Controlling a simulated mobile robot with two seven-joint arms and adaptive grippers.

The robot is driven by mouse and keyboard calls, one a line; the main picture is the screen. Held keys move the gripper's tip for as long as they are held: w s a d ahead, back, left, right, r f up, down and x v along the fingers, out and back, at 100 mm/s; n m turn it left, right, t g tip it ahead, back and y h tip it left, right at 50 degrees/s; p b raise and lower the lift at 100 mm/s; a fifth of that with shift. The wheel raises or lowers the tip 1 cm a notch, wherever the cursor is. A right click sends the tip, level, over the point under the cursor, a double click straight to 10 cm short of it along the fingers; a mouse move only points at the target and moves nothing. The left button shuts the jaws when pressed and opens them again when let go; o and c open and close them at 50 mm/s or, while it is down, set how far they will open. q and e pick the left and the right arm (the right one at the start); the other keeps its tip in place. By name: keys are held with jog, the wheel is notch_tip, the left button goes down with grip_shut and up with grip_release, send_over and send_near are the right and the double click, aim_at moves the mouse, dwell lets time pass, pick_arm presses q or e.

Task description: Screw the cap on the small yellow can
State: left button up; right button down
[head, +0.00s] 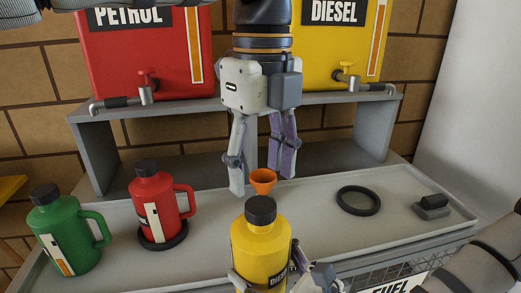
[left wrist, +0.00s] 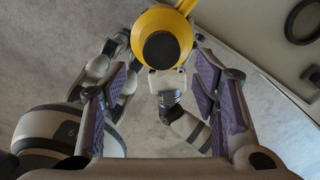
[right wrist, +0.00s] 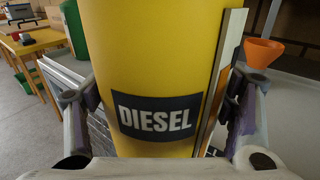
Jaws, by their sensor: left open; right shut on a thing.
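The small yellow can (head: 262,250) stands upright at the front in the head view, with a black cap (head: 260,210) on its top; I cannot tell how tight the cap is. My right gripper (head: 285,277) is shut around the can's body. In the right wrist view the can (right wrist: 150,60) fills the space between the fingers, its DIESEL label facing the camera. My left gripper (head: 261,178) points down, open and empty, above the can. In the left wrist view the cap (left wrist: 160,48) shows beyond the open fingers, apart from them.
An orange funnel (head: 263,181) stands behind the can. Red and yellow tanks with taps stand on the shelf (head: 290,103) behind.

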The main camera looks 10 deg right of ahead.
pick_arm(q)
jog(key=n, duration=0.4)
jog(key=shift+r, duration=0.2)
jog(key=n, duration=0.3)
jog(key=shift+r+n, duration=0.1)
jog(key=shift+n, duration=0.3)
jog(key=n, duration=0.4)
jog(key=shift+r, duration=0.15)
jog(key=n, duration=0.3)
jog(key=shift+r+n, duration=0.1)
jog(key=shift+n, duration=0.3)
jog(key=n, duration=0.3)
jog(key=shift+r, duration=0.15)
jog(key=n, duration=0.4)
jog(key=shift+r, duration=0.15)
jog(key=n, duration=0.3)
jog(key=shift+r, duration=0.1)
jog(key=n, duration=0.4)
jog(key=shift+w+r+n, duration=0.1)
jog(key=shift+r+n, duration=0.05)
jog(key=shift+n, duration=0.25)
